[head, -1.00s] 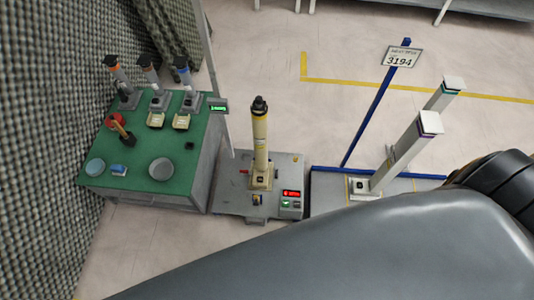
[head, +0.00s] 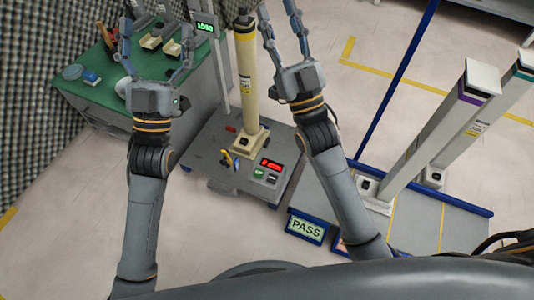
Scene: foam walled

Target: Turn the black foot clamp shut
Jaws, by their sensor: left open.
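A cream-yellow column (head: 246,85) stands upright on a foot plate on the grey cart (head: 205,150). My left gripper (head: 155,48) is open and empty, over the green table, left of the column and away from the clamp. My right gripper (head: 279,22) has its fingers spread, just right of the column's upper part, also well away from the clamp.
A control box (head: 267,171) with a red display sits on the cart, right of the clamp. The green table (head: 100,68) holds a bowl and small items. Pale square posts (head: 440,130) stand at the right, and a PASS sign (head: 306,228) is in front.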

